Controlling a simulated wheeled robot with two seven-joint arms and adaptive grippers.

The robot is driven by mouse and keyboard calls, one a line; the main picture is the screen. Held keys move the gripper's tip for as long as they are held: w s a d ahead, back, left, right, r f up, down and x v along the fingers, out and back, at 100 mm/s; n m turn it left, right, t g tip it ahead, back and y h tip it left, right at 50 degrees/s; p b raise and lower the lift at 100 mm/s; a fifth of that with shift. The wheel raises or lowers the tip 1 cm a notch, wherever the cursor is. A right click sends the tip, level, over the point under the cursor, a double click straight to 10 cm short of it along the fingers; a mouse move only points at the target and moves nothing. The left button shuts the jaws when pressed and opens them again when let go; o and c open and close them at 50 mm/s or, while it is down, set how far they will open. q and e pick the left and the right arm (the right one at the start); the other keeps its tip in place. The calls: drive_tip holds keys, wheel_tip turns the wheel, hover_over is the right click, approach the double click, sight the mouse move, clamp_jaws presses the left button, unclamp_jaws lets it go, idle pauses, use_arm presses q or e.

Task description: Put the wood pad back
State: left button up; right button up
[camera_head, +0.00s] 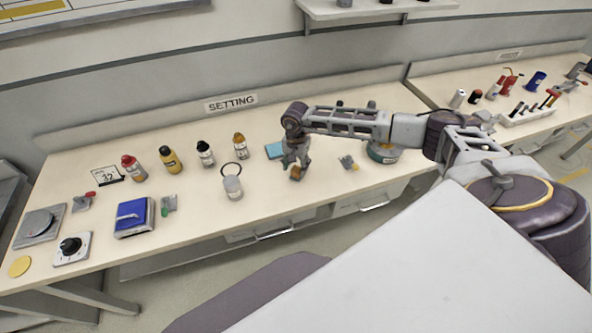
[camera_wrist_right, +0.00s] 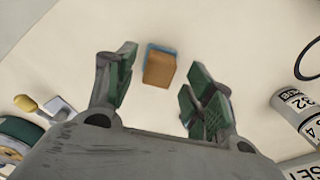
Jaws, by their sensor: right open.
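The wood pad (camera_head: 296,173) is a small brown block near the front of the bench, right of its middle in the head view. In the right wrist view the pad (camera_wrist_right: 159,71) lies just beyond the gap between the fingers. A blue strip (camera_wrist_right: 152,46) shows along its far edge; I cannot tell whether it is part of the pad. My right gripper (camera_head: 296,162) is open, pointing down above the pad. I see no finger closed on it. A flat blue square (camera_head: 274,151) lies behind it, partly beside the gripper. My left gripper is not in view.
A small yellow-handled part (camera_head: 348,162) and a round green tin (camera_head: 383,153) are on the right. Several bottles (camera_head: 171,160) stand further left. The bench (camera_head: 263,206) is clear between.

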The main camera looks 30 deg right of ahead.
sight(296, 170)
wheel_tip(296, 170, up, 9)
drive_tip(key=b, duration=0.1)
drive_tip(key=shift+r+b, duration=0.15)
drive_tip(key=shift+b, duration=0.2)
